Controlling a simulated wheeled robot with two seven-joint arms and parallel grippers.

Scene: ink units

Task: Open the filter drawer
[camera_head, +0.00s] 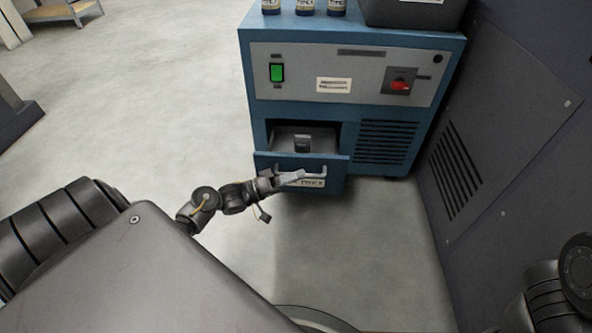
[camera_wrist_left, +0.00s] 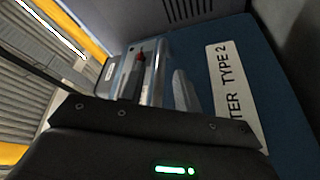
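The filter drawer (camera_head: 333,180) is at the lower left of a blue cabinet. It is pulled partly out, so its inside shows, with a small grey block (camera_head: 302,142) in it. A pale bar handle (camera_head: 322,172) runs across its front, above a label. My left gripper (camera_head: 296,178) is at this handle and overlaps its left part. Whether its fingers are closed around the bar is hidden. In the left wrist view, the blue drawer front (camera_wrist_left: 205,52) with a white label (camera_wrist_left: 235,90) reading "TER TYPE 2" is close by. My right gripper is out of view.
The cabinet (camera_head: 257,65) carries a green switch (camera_head: 276,73), a red knob (camera_head: 400,85), bottles (camera_head: 304,6) and a dark bin (camera_head: 412,12) on top. A dark grey panelled unit (camera_head: 510,130) stands close on the right. Open floor (camera_head: 150,110) lies to the left.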

